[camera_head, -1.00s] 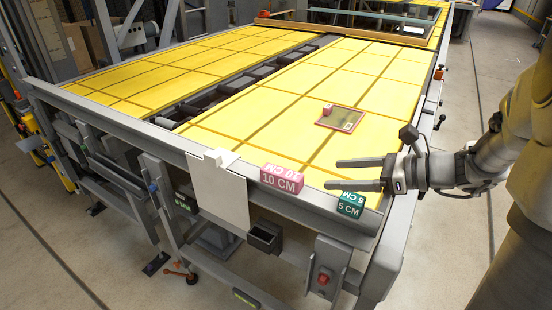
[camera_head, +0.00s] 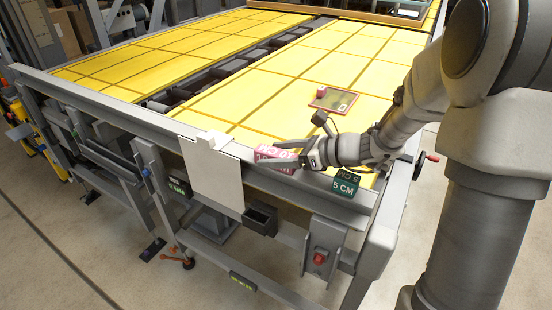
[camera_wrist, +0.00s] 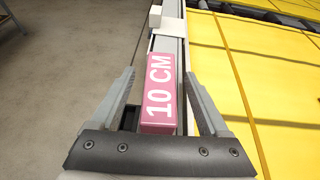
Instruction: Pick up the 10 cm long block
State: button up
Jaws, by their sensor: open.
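The pink 10 cm block (camera_head: 268,153), marked "10 CM", rests on the grey front rail of the yellow-topped table. In the wrist view the pink block (camera_wrist: 160,92) lies lengthwise between the two fingers, with a gap on each side. My gripper (camera_head: 276,156) is open around it, and its fingers partly cover the block in the head view. The fingertips in the wrist view (camera_wrist: 158,75) reach alongside the block, short of its far end.
A green 5 cm block (camera_head: 345,184) sits on the rail just right of my gripper. A white sheet (camera_head: 212,172) hangs over the rail to the left. A red-edged plate with a small pink piece (camera_head: 333,99) lies on the yellow tabletop (camera_head: 300,65).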

jog(key=shift+x, duration=1.15)
grip_shut()
